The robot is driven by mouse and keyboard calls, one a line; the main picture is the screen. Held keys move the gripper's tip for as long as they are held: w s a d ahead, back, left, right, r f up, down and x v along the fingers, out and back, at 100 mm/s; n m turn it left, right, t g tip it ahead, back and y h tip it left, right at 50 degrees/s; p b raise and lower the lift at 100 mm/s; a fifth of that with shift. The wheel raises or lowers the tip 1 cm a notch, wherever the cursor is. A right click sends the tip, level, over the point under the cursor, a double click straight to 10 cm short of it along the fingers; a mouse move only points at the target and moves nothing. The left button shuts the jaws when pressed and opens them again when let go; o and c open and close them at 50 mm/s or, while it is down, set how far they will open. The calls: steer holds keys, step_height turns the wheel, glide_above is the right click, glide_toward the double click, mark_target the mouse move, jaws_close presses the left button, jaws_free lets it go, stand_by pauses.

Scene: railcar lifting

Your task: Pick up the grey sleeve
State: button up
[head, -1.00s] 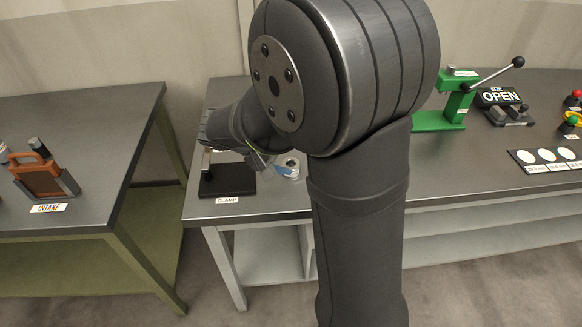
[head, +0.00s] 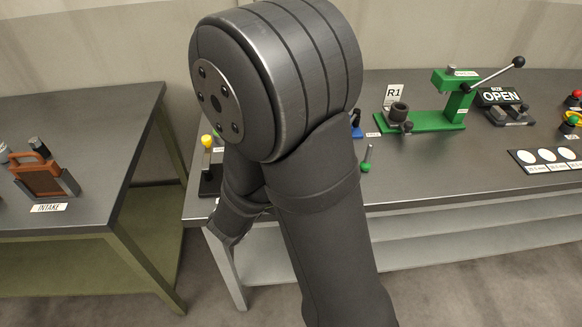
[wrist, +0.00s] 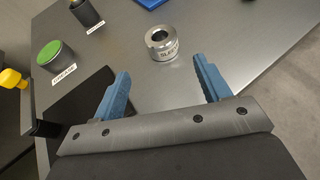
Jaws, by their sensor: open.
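In the head view my arm covers the sleeve and the fingers.
A green-topped cylinder (wrist: 55,54) and a dark cylinder (wrist: 86,13) stand left of the sleeve. A yellow-knobbed clamp (wrist: 14,79) is at far left. A green press (head: 455,100) stands right. Bench right of the sleeve is clear.

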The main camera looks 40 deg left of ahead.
steer(key=x, duration=0.7)
steer(key=shift+w+a, duration=0.1)
steer(key=shift+w, duration=0.05)
steer(key=shift+r+x, duration=0.15)
steer(key=shift+x, duration=1.15)
steer(key=shift+r+x, duration=0.1)
steer(key=shift+x, duration=1.15)
steer(key=shift+w, duration=0.1)
steer(key=c, duration=1.3)
